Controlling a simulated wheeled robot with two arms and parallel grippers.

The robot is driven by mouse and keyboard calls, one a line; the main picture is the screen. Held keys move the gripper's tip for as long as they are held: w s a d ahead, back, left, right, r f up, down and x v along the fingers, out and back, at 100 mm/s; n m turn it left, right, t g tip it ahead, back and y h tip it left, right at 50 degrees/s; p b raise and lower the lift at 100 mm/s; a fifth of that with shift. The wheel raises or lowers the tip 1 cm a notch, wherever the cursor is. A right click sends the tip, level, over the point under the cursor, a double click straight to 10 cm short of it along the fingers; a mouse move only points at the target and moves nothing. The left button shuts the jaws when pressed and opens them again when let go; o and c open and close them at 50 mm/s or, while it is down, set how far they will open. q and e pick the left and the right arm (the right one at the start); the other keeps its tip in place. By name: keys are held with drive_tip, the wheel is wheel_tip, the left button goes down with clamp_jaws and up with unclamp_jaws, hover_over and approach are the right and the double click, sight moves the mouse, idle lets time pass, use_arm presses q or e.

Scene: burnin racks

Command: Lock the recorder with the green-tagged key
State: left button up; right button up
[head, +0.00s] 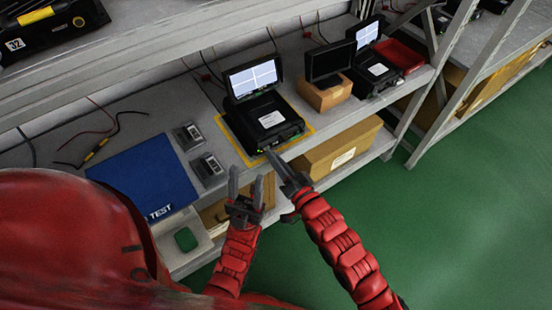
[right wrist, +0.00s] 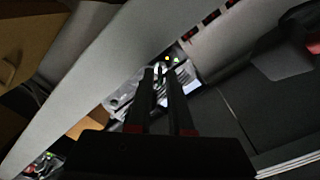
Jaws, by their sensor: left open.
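The recorder (head: 262,118) is a black case with its screen (head: 254,79) raised and lit, standing inside a yellow outline on the bench. My right gripper (head: 270,157) is at the recorder's front edge, its tips close to the front face. In the right wrist view its two dark fingers (right wrist: 160,72) lie close together, pointing at a spot with small yellow and green lights. I cannot tell whether something is between them. My left gripper (head: 245,178) is open and empty, below and left of the right one. I cannot make out a green-tagged key.
A blue mat (head: 145,172) and two small grey boxes (head: 187,136) lie left of the recorder. A cardboard box with a dark monitor (head: 329,62), another recorder (head: 377,68) and a red tray (head: 400,57) stand right. A green pad (head: 186,239) sits lower left. The green floor is clear.

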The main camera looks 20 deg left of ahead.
clamp_jaws()
idle(0.3)
drive_tip(key=n+b, duration=0.7)
drive_tip(key=n, duration=1)
drive_tip(key=shift+n, duration=0.3)
idle(0.3)
